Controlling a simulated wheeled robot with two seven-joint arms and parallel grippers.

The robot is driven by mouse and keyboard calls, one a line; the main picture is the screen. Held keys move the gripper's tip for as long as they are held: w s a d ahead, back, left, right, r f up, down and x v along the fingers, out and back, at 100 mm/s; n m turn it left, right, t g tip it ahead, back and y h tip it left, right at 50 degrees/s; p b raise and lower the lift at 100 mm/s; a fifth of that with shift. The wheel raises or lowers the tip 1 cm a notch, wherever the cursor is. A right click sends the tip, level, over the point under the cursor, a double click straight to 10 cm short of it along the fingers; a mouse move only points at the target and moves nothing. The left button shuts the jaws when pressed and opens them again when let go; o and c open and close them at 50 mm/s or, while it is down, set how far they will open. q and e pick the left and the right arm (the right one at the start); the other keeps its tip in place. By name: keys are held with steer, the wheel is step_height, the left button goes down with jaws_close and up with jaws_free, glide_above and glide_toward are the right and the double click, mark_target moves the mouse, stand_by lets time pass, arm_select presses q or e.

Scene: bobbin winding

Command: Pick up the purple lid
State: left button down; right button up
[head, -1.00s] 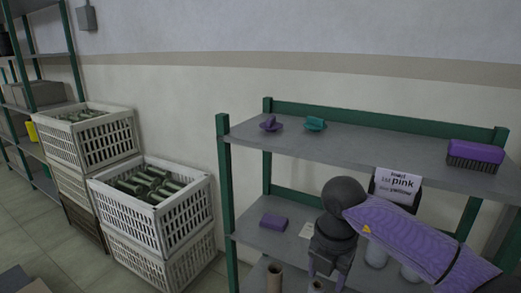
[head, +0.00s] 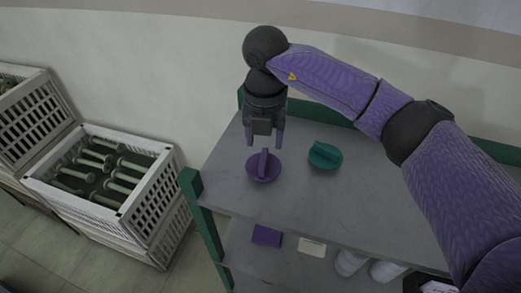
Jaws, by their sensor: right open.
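The purple lid (head: 263,168) is a round disc with a raised ridge handle. It lies on the top shelf (head: 297,203) near its left end. My right gripper (head: 265,143) points down just above and slightly behind the lid in the picture. Its two purple fingers are spread apart with nothing between them. Whether a fingertip touches the lid is hard to tell, but they appear apart from it. My left gripper is not in view.
A teal lid (head: 325,156) lies right of the purple lid. A purple block (head: 266,236) and a white card (head: 312,247) are on the lower shelf, with white cylinders (head: 349,262) beside them. A white crate of bobbins (head: 149,200) stands left. The shelf front is clear.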

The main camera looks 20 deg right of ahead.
mark_target(263, 160)
steer(key=f, duration=0.3)
steer(key=f+p, duration=0.1)
steer(key=f, duration=0.2)
steer(key=shift+s+a, duration=0.1)
steer(key=shift+s, duration=0.1)
steer(key=shift+w, duration=0.1)
jaws_close()
